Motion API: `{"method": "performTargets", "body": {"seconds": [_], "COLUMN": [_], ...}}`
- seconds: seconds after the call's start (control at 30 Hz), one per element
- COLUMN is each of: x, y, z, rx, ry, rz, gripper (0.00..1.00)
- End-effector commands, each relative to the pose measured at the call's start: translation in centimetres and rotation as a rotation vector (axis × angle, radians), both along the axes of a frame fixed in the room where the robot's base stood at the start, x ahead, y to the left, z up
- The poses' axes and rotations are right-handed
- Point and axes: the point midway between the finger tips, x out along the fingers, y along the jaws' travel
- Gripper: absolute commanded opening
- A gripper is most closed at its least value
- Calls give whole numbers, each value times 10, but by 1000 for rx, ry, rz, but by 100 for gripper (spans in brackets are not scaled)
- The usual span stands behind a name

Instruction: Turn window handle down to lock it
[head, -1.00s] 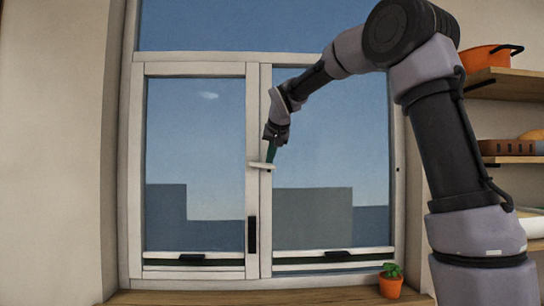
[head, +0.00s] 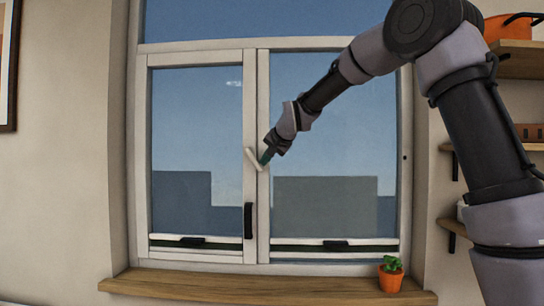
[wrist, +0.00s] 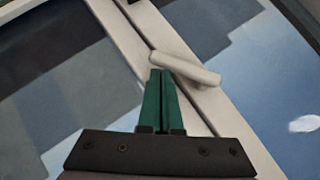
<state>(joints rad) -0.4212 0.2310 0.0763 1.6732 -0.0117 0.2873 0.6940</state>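The window handle (head: 252,157) is a short pale bar on the middle upright of the white window frame (head: 263,110). In the head view it is tilted, its upper end to the left and its lower end to the right. My gripper (head: 264,158) is at the handle's right side. In the wrist view the handle (wrist: 187,69) lies across the frame just beyond the green fingertips of my gripper (wrist: 162,73). The fingers are together with nothing between them. The tips look to be against the handle, but the exact contact is hard to tell.
A black vertical fitting (head: 248,220) is lower on the frame, and black latches (head: 192,241) sit at the bottom of the panes. A potted plant (head: 391,275) stands on the wooden sill (head: 250,287). Shelves (head: 515,62) with an orange pot (head: 510,27) are at the right.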

Motion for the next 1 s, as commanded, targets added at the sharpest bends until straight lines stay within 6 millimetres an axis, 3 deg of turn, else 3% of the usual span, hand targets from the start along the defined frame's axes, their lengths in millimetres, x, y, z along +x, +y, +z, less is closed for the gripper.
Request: {"method": "performTargets", "body": {"seconds": [0.4, 1.0], "x": [0, 1], "y": [11, 17], "z": [-22, -32], "rx": [-3, -2], "ry": [2, 1], "rz": [1, -1], "gripper": [0, 0]}}
